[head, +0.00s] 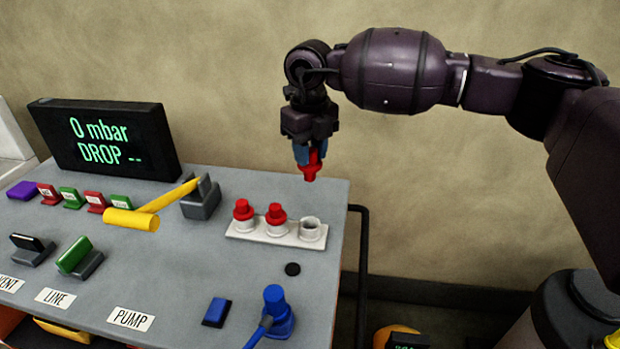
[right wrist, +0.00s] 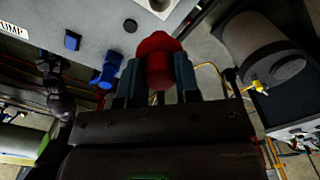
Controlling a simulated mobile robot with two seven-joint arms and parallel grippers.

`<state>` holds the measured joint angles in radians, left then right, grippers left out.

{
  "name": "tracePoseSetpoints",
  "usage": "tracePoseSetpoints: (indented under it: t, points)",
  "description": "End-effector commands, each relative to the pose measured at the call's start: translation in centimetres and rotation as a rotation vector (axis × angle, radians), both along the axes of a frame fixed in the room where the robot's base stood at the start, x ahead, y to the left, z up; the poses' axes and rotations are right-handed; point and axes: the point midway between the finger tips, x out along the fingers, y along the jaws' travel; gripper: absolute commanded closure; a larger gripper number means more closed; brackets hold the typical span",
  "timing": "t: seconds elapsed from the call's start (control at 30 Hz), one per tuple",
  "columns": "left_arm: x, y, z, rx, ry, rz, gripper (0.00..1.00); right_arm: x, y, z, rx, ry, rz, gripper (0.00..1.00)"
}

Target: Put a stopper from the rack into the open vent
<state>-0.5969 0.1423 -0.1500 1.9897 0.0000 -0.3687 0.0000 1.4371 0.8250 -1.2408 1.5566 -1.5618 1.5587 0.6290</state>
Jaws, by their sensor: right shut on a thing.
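My right gripper (head: 310,155) is shut on a red stopper (head: 311,172). It holds the stopper in the air above and behind the white rack (head: 252,232). In the right wrist view the stopper (right wrist: 157,65) sits between the two blue-grey fingers. Two more red stoppers, one at the left (head: 243,210) and one in the middle (head: 276,214), stand in the rack. The rack's right socket (head: 311,228) is empty. A small label reading VENT (head: 8,284) lies at the table's front left. My left gripper is not in the head view.
A display (head: 105,140) reads "0 mbar DROP --".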

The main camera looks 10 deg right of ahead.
Motion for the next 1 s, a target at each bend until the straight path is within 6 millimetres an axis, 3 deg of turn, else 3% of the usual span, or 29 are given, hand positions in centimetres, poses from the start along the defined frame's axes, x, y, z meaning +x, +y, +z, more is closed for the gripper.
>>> tracePoseSetpoints:
  t: [0.1, 0.3, 1.0]
  points:
    - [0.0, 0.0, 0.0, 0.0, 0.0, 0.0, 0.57, 0.0, 0.0, 2.1, 0.001, -0.002, 0.001, 0.92]
    - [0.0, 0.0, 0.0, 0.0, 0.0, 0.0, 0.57, 0.0, 0.0, 4.1, 0.0, -0.001, 0.0, 0.92]
    - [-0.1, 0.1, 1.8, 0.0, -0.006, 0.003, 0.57, 0.0, 0.0, 7.2, 0.0, -0.001, 0.001, 0.92]
